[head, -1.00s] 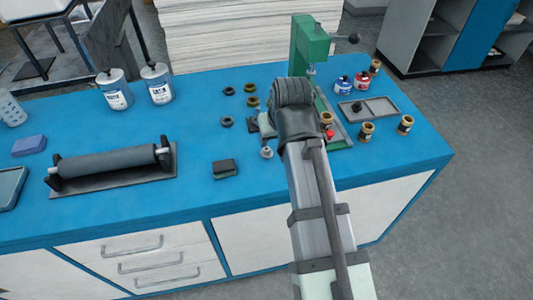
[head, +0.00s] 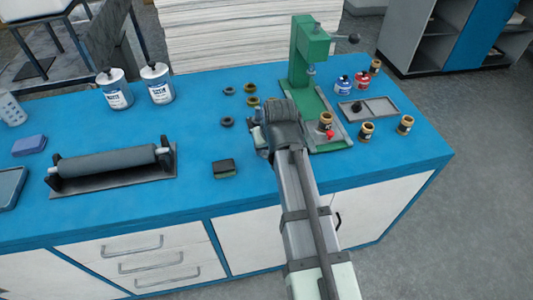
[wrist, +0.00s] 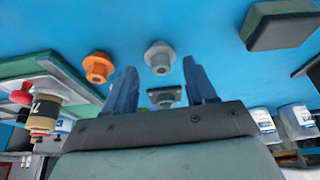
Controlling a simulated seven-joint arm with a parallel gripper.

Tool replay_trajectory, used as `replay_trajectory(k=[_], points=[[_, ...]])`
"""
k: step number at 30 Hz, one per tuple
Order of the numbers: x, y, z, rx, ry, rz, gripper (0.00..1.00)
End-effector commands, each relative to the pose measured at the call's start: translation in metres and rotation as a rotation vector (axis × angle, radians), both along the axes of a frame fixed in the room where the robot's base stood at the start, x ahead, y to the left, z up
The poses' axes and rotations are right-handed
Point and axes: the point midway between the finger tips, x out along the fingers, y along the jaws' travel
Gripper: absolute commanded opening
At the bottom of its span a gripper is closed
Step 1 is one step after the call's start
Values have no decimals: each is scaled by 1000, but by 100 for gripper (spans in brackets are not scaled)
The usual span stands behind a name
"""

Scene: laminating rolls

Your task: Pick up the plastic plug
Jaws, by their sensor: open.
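My gripper (wrist: 163,78) is open, with one finger on each side of the wrist view and nothing held between them. A light grey flanged plug (wrist: 160,56) stands on the blue bench just beyond the fingertips, roughly centred on the gap. An orange flanged piece (wrist: 97,67) stands beside it to the left. A smaller grey piece (wrist: 165,97) shows between the fingers. Which piece is the plastic plug is not certain; the light grey one looks most like it.
A dark-topped block (head: 224,169) lies left of my gripper; it also shows in the wrist view (wrist: 283,24). The green press (head: 310,60) and a brown jar (head: 325,122) stand to the right. Bench in front of the block is clear.

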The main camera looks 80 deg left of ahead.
Motion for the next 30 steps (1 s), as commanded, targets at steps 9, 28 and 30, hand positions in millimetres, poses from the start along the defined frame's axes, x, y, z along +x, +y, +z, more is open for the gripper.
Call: replay_trajectory(k=[9,28,30], points=[[-3,13,-26,1,-1,0,56],[-2,13,-26,2,-1,1,13],[-2,13,-26,2,-1,1,12]])
